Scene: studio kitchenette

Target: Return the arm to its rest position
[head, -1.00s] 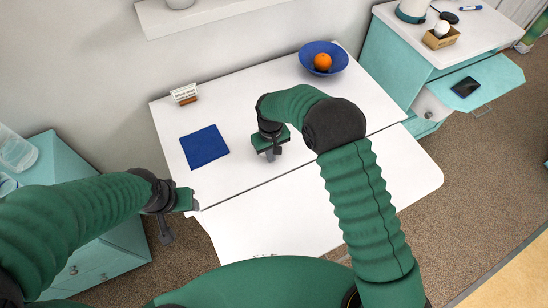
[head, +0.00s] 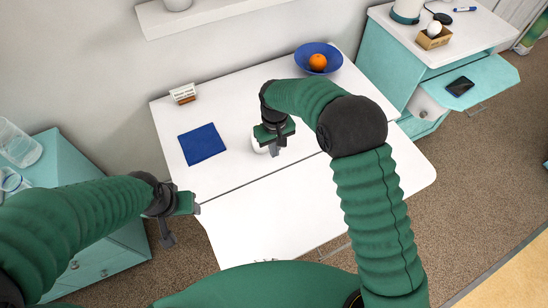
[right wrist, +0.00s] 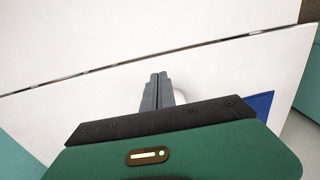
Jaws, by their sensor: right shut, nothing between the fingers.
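My right gripper (head: 275,149) is over the white table (head: 290,212), to the right of a flat blue square mat (head: 202,144). In the right wrist view its two fingers (right wrist: 157,78) are together with nothing between them. A small white rounded thing (head: 259,146) is on the table just beside and partly behind this gripper. Its edge also shows beside the fingers in the right wrist view (right wrist: 180,97). My left gripper (head: 169,240) hangs off the table's left edge; its fingers are too small to judge.
A blue bowl (head: 333,69) with an orange (head: 317,62) stands at the back right of the table. A small sign (head: 183,93) stands at the back left. Teal cabinets flank the table. The right one has an open drawer holding a phone (head: 460,87).

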